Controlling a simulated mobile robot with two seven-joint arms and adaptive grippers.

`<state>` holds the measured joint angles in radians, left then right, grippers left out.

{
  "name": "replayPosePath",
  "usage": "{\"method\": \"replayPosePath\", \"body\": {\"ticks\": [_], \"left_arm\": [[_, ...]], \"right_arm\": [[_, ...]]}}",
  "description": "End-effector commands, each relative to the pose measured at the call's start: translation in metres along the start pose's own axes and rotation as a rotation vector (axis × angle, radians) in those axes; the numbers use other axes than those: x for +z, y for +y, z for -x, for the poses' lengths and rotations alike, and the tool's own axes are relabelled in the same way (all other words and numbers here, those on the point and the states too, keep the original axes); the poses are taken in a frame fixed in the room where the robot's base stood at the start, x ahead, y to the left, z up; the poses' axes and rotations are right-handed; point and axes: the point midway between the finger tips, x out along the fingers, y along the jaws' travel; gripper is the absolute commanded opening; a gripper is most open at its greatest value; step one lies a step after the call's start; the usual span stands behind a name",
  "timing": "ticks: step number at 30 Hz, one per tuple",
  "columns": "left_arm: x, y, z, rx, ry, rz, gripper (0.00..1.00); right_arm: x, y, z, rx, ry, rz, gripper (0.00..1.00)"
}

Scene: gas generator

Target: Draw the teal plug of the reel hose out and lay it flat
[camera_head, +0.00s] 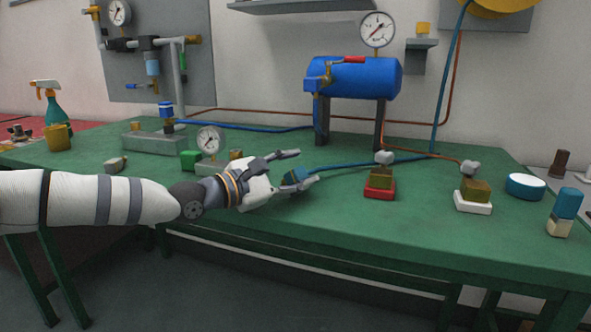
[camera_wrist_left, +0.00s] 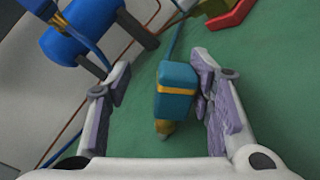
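The teal plug (camera_head: 298,174) is near the front middle of the green table, beside my left fingertips. In the left wrist view the plug (camera_wrist_left: 177,78) is a teal block with a yellow band and a brass tip, between the spread fingers and closer to the right-hand one. Its tip shows outside any socket. Whether it touches the table is unclear. The teal hose (camera_head: 365,163) runs from it rightward, then up to the yellow reel (camera_head: 495,5). My left gripper (camera_head: 293,168) is open around the plug, low over the table; it also shows in the left wrist view (camera_wrist_left: 158,95). My right gripper is not in view.
The blue tank (camera_head: 360,78) stands behind on dark legs. A red-based brass fitting (camera_head: 380,190) and a white-based one (camera_head: 474,197) stand to the right. A gauge block (camera_head: 210,142) and a green block (camera_head: 190,160) are behind the arm. Bare table (camera_head: 330,215) lies in front.

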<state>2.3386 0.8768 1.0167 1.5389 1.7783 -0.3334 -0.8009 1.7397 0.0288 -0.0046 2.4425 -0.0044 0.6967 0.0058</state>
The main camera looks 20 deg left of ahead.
Motion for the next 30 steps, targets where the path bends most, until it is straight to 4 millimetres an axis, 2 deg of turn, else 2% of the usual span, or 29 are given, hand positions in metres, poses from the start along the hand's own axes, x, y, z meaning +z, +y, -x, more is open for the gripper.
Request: {"method": "replayPosePath", "body": {"ticks": [5,8,15,21,24,30], "left_arm": [[0.000,0.000,0.001,0.000,0.001,0.000,0.47],[-0.001,0.001,0.010,0.001,0.001,0.001,0.47],[0.000,0.002,0.073,0.006,0.000,0.002,0.47],[0.000,0.002,0.112,0.003,0.000,0.000,0.47],[0.000,0.000,0.119,0.001,0.000,0.000,0.47],[0.000,0.000,0.120,0.000,0.000,-0.001,0.47]], "right_arm": [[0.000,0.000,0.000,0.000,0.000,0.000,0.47],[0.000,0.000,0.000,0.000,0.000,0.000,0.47],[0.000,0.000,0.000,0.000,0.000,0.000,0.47],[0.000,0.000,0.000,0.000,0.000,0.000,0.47],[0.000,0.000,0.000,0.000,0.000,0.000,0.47],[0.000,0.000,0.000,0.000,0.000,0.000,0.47]]}}
